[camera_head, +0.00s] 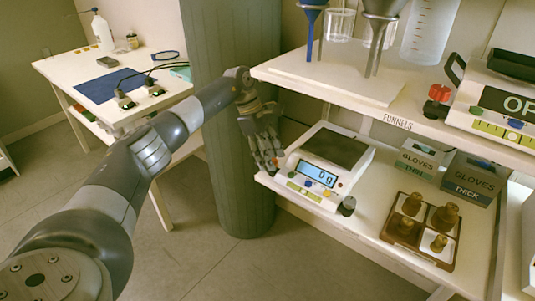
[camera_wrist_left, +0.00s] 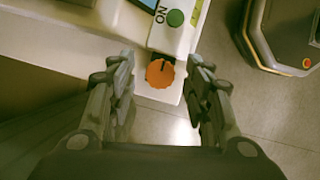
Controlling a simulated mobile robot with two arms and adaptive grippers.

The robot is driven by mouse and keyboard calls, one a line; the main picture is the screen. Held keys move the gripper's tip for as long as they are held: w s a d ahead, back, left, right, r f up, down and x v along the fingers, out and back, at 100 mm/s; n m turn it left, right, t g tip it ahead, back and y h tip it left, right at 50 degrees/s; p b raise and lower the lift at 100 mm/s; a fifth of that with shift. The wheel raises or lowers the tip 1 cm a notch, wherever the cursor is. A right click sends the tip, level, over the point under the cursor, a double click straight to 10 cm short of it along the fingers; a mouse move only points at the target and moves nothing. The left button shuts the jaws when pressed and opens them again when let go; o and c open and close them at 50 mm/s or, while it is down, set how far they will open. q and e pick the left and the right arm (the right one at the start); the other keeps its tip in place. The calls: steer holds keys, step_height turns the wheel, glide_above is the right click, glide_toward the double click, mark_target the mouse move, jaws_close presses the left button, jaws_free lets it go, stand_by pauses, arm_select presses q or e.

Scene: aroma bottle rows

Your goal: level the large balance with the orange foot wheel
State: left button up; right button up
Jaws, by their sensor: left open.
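The balance (camera_head: 335,150) stands on the lower shelf, with a dark pan and a lit display (camera_head: 315,173) reading 0 g. In the left wrist view, the orange foot wheel (camera_wrist_left: 160,73) sits at the balance's corner, near a green button (camera_wrist_left: 175,18) beside the letters ON. My left gripper (camera_head: 267,165) is open at the balance's left corner. In the wrist view its two fingers (camera_wrist_left: 161,95) stand apart on either side of the wheel, with gaps on both sides. In the head view the gripper mostly hides the wheel. My right gripper is not in view.
A dark foot wheel (camera_head: 347,206) is at the balance's front right corner. A wooden tray with brass weights (camera_head: 404,228) and glove boxes (camera_head: 470,180) stand to the right. The upper shelf (camera_head: 330,88) overhangs, with another device marked OFF (camera_head: 500,100). A grey column (camera_head: 240,200) is behind my gripper.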

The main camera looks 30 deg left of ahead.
arm_select(q)
steer(key=s+a+r, duration=0.1)
steer(key=a+r, duration=0.1)
steer(key=a, duration=0.5)
steer(key=s+a+r, duration=0.1)
steer(key=a+r, duration=0.1)
steer(key=a, duration=0.4)
steer(key=shift+a+r, duration=0.3)
steer(key=shift+a, duration=0.05)
